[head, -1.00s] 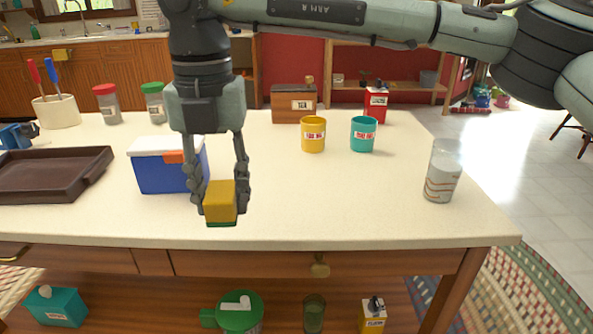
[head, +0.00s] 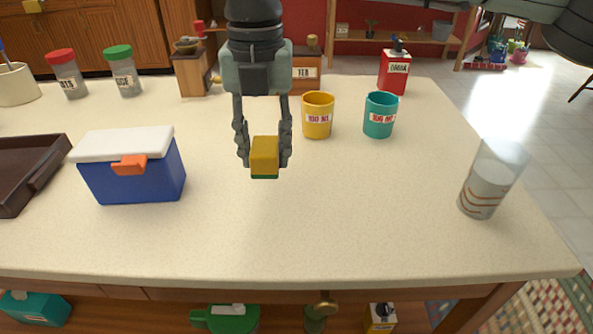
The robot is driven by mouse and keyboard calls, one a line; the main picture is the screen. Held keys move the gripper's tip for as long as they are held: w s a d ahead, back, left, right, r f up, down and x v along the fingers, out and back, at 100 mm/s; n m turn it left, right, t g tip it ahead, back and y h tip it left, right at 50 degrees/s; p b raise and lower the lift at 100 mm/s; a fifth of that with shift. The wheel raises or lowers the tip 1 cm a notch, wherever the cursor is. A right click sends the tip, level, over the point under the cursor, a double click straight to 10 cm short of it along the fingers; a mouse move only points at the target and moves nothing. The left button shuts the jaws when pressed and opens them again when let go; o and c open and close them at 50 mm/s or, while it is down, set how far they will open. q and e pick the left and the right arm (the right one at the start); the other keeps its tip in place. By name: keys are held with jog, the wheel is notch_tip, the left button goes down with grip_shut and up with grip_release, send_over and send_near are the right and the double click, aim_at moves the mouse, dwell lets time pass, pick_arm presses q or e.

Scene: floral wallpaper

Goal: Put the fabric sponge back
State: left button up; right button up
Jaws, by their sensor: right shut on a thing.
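The fabric sponge (head: 265,157), yellow with a green underside, is held between the fingers of my right gripper (head: 265,155). The gripper points down and is shut on it. The sponge appears above the cream countertop (head: 330,225), to the right of the blue cooler box and left of the yellow cup. The exact height above the counter is hard to tell. My left gripper is not in view.
A blue cooler box (head: 135,182) with a white lid and a dark brown tray (head: 25,180) stand at left. A yellow cup (head: 317,117), a teal cup (head: 380,116) and a glass (head: 487,188) stand to the right. The counter's front middle is clear.

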send_over(296, 192)
notch_tip(296, 192, down, 3)
notch_tip(296, 192, down, 4)
jog(key=shift+f+p, duration=0.1)
jog(key=shift+p, duration=0.45)
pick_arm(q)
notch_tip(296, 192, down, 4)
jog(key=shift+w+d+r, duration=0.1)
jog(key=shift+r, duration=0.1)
